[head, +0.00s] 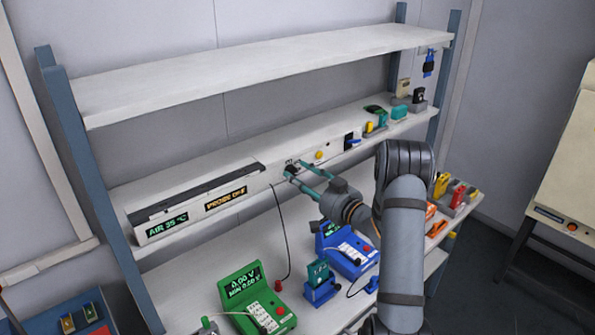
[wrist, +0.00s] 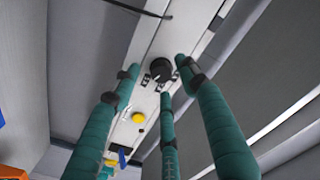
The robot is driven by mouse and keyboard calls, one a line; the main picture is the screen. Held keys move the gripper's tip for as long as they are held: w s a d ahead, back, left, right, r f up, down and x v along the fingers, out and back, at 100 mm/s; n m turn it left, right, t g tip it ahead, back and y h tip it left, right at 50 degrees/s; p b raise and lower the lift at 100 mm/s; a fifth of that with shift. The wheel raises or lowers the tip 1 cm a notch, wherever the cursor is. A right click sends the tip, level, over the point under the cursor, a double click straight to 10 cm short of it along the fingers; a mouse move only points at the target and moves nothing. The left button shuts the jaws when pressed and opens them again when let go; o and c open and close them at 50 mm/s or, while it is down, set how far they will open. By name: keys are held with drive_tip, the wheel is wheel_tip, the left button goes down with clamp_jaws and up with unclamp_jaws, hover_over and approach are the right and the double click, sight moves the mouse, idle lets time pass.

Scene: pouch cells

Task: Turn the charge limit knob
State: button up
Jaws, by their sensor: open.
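A black round knob (wrist: 160,70) with a light pointer mark sits on the white front panel (wrist: 148,98) of a long instrument. In the head view the knob (head: 291,170) is dark and partly covered by my fingers. Its label is too small to read. My gripper (head: 297,168) reaches the panel from the right. In the wrist view the teal fingers of my gripper (wrist: 158,77) are spread around the knob, with visible gaps between their tips and it. I cannot tell how far the tips are from the panel face.
A yellow button (head: 319,155) is on the same panel, right of the knob. The panel also has displays (head: 226,199) at left. A shelf board (head: 250,70) runs above. A green meter (head: 250,295) and a blue meter (head: 347,247) stand below; a black cable hangs near my gripper.

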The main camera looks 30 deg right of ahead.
drive_tip(key=shift+w+a, duration=0.3)
drive_tip(key=shift+w, duration=0.2)
clamp_jaws()
drive_tip(key=shift+f, duration=0.1)
